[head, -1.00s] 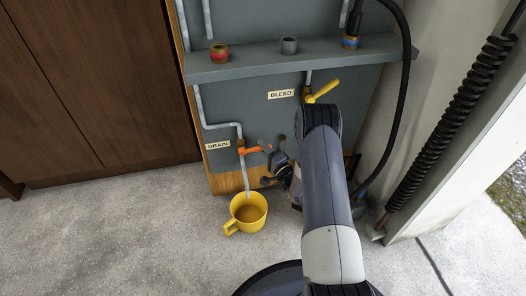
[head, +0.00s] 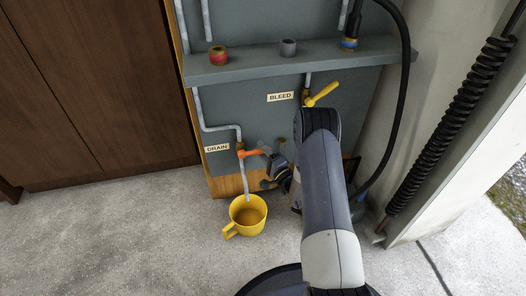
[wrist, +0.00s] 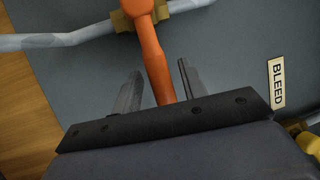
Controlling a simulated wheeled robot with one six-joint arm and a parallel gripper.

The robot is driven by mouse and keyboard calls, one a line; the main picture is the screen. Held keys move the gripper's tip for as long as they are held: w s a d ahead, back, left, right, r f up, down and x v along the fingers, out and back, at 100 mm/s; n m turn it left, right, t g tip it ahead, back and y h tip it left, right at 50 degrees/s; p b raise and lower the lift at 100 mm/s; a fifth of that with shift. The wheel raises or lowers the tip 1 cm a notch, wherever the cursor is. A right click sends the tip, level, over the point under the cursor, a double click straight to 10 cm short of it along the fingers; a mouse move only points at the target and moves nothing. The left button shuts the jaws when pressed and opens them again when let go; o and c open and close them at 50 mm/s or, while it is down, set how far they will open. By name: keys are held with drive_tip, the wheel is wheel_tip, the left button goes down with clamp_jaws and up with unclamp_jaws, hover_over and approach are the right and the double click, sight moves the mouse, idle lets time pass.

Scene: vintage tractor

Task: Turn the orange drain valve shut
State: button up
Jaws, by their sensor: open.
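The orange drain valve handle (head: 254,153) sticks out to the right from a brass fitting below the DRAIN label (head: 217,148). It also shows in the wrist view (wrist: 154,58), where its length runs down between my two fingers. My gripper (head: 270,158) is at the handle's right end. In the wrist view my gripper (wrist: 158,85) is open, with one finger on each side of the handle and a gap visible on both sides. The handle's end is hidden behind the dark gripper body.
A yellow mug (head: 248,214) with brown liquid stands on the floor under the drain pipe. A yellow bleed valve handle (head: 322,94) is above right, near the BLEED label (head: 281,97). A grey shelf (head: 260,66) holds small fittings above. A black hose (head: 404,110) hangs at right.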

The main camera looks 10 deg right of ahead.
drive_tip(key=p+v, duration=0.2)
drive_tip(key=v, duration=0.8)
drive_tip(key=shift+s+d, duration=0.15)
drive_tip(key=shift+s, duration=0.15)
drive_tip(key=b+x, duration=0.2)
drive_tip(key=x, duration=0.8)
drive_tip(key=shift+w, duration=0.2)
drive_tip(key=shift+w+a+r, duration=0.1)
drive_tip(key=shift+w+a, duration=0.1)
drive_tip(key=shift+w, duration=0.05)
drive_tip(key=shift+r+p, duration=0.15)
drive_tip(key=shift+p, duration=0.2)
